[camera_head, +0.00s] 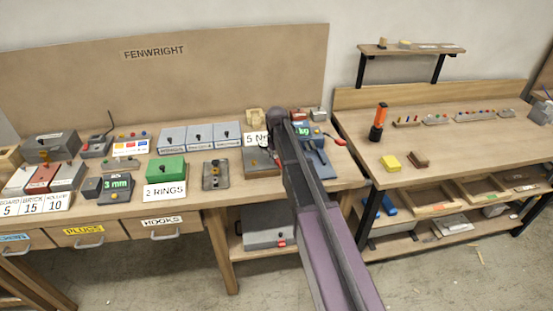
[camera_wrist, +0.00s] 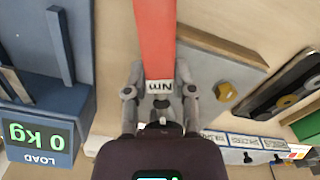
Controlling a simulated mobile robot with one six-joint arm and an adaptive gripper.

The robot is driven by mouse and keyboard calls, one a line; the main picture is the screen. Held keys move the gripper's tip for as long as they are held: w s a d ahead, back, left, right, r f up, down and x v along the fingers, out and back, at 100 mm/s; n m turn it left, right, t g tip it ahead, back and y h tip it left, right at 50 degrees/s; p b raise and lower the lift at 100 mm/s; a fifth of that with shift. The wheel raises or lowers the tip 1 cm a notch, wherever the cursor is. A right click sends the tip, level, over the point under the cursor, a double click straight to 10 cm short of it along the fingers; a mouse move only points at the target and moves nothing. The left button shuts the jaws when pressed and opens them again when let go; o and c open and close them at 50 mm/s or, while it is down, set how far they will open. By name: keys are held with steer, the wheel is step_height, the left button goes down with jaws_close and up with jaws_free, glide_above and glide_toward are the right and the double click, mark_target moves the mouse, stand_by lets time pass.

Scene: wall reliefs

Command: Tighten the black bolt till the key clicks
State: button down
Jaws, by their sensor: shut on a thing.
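In the wrist view, my gripper (camera_wrist: 159,92) is shut on a red key (camera_wrist: 155,38) marked "Nm". The key's red handle runs from between the fingers to the top edge of the picture. I cannot make out the black bolt. The key's working end is hidden, and my arm covers the gripper in the head view.
A blue load scale (camera_wrist: 45,90) reading 0 kg stands close left of my gripper in the wrist view. A dark plate with nuts (camera_wrist: 285,92) lies to the right. A green box (camera_head: 165,169) and several devices crowd the bench. A second bench (camera_head: 450,150) stands right.

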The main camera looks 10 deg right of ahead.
steer(key=shift+s+a+m, duration=0.25)
steer(key=shift+a+m, duration=0.9)
steer(key=shift+m, duration=0.45)
stand_by(2.9)
steer(key=shift+d, duration=0.1)
steer(key=shift+w+d+n, duration=0.1)
steer(key=shift+d+n, duration=0.45)
steer(key=shift+n, duration=0.25)
steer(key=shift+r, duration=0.15)
steer(key=shift+r+p, duration=2.4)
steer(key=shift+p, duration=0.1)
